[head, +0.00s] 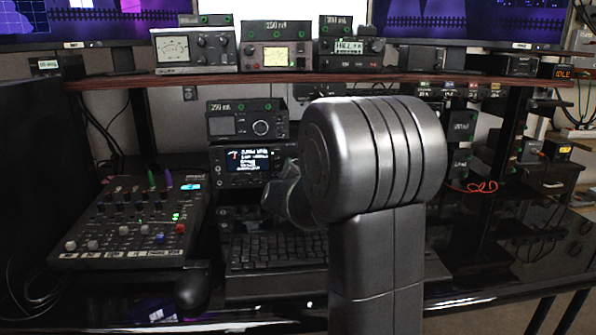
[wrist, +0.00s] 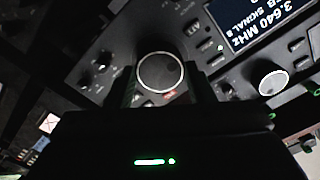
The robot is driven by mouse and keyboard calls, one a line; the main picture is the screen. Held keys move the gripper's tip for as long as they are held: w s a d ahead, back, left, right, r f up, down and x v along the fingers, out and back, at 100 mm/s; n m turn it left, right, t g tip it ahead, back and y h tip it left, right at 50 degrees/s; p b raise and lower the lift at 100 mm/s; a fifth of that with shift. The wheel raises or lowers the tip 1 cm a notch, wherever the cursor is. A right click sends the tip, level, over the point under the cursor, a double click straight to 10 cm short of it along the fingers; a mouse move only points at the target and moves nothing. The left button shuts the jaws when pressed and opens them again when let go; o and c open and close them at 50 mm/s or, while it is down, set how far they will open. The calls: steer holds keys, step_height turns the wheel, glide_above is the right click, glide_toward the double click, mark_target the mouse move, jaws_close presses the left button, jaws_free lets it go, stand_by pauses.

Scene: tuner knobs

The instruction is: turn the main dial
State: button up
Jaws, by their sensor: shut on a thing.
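The main dial (wrist: 160,72) is a large dark round knob with a pale rim on the radio's front panel, seen upside down in the wrist view. My gripper (wrist: 164,82) has one finger on each side of the dial and is shut on it. The radio (head: 240,165) stands below the shelf in the head view, its display lit. My arm covers the radio's right part there, so the dial and my fingertips are hidden. In the wrist view the radio's display (wrist: 262,20) reads 3.640 MHz.
A smaller knob with a white rim (wrist: 273,83) sits right of the dial in the wrist view. Other small knobs and buttons are close around. In the head view a keyboard (head: 275,252) lies below the radio, a mixer (head: 130,220) stands left, and a shelf (head: 290,78) holds several devices.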

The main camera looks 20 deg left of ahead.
steer(key=shift+f, duration=0.15)
steer(key=o, duration=1)
steer(key=shift+c, duration=0.2)
step_height(320, 180, up, 10)
steer(key=p, duration=0.5)
